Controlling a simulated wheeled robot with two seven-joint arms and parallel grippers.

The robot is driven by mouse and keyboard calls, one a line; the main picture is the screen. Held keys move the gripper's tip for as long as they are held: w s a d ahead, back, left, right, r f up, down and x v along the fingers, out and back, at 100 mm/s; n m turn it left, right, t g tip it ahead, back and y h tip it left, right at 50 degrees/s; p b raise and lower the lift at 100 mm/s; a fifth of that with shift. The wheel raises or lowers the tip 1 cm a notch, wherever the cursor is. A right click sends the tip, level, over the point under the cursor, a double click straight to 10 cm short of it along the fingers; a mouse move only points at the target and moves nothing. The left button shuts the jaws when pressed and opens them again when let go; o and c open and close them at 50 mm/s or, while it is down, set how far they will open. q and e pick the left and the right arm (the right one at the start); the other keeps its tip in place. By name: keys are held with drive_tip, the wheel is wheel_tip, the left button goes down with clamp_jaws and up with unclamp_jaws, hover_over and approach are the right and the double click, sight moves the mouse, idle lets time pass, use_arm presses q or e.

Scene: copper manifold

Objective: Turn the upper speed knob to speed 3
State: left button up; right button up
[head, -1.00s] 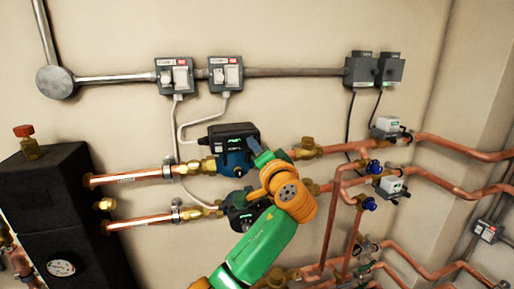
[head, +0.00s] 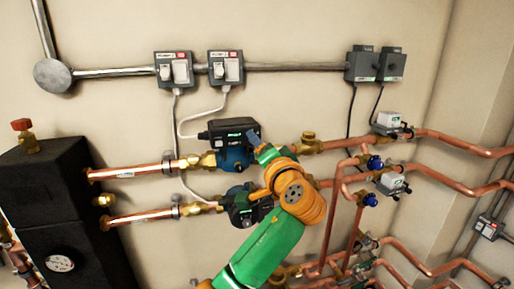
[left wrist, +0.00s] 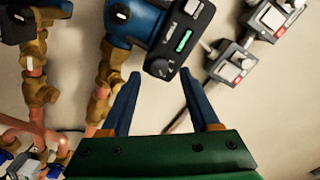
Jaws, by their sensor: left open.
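The upper pump (head: 232,157) has a blue body and a dark control head with a lit green display. In the left wrist view its control head (left wrist: 180,40) carries a dark round knob (left wrist: 160,68) with a white mark, at the end nearest my gripper. My left gripper (left wrist: 161,75) is open, its two blue fingers apart. In that view the knob appears between the fingertips; I cannot tell whether they touch it. In the head view my left gripper (head: 258,144) is at the right end of the upper pump and hides its knob. My right gripper is not in view.
The lower pump (head: 240,204) sits just below, partly behind my left wrist. Copper pipes (head: 140,172) run into both pumps. Two switch boxes (head: 174,69) with cables hang above. Valve actuators (head: 388,123) and more piping are at right.

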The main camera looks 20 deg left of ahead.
use_arm(q)
drive_tip(key=b+v, duration=0.1)
drive_tip(key=v, duration=0.4)
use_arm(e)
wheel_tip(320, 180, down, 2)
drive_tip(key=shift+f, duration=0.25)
